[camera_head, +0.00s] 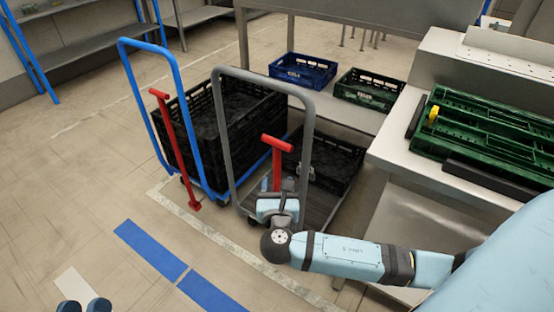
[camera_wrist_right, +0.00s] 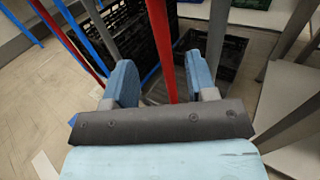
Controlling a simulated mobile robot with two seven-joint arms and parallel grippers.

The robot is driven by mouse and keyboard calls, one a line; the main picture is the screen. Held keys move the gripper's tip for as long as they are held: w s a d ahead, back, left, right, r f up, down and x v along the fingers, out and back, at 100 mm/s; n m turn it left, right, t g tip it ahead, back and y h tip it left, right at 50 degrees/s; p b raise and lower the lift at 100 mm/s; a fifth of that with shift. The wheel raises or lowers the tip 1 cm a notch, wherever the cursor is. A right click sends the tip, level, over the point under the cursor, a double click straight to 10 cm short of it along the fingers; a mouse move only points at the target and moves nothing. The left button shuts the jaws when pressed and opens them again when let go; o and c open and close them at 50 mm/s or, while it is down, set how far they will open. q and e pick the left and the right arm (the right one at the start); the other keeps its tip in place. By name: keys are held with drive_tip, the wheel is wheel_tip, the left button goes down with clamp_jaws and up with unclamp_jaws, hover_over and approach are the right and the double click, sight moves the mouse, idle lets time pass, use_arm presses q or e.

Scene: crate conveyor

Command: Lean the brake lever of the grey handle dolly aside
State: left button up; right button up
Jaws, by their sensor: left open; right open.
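The grey handle dolly (camera_head: 222,130) stands at the centre of the head view. Its red brake lever (camera_head: 277,165) stands roughly upright behind the near side of the grey handle, with a red crossbar on top. My right gripper (camera_head: 279,200) is at the lower part of this lever, and its fingers are partly hidden there. In the right wrist view, my right gripper (camera_wrist_right: 162,80) is open, with the red lever (camera_wrist_right: 163,50) between its blue fingers and visible gaps on both sides. My left gripper (camera_head: 84,305) is open and empty at the bottom left edge.
A blue handle dolly (camera_head: 133,85) with its own red lever (camera_head: 172,135) and black crates (camera_head: 195,125) stands close on the left. A black crate (camera_head: 335,160) sits on the grey dolly. A metal table (camera_head: 400,140) with green crates (camera_head: 480,135) stands right. The left floor is clear.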

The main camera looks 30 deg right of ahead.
sight(277, 160)
drive_tip(key=b+x, duration=0.3)
drive_tip(key=x, duration=0.8)
drive_tip(key=shift+w+d+f+b, duration=0.1)
drive_tip(key=shift+b, duration=0.25)
use_arm(q)
wheel_tip(277, 160, down, 6)
drive_tip(key=g, duration=0.2)
drive_tip(key=shift+w+d+m, duration=0.15)
drive_tip(key=shift+d+m, duration=0.1)
drive_tip(key=shift+m, duration=0.05)
use_arm(e)
drive_tip(key=shift+w+d, duration=0.35)
drive_tip(key=shift+w, duration=0.2)
use_arm(q)
drive_tip(key=shift+f, duration=0.1)
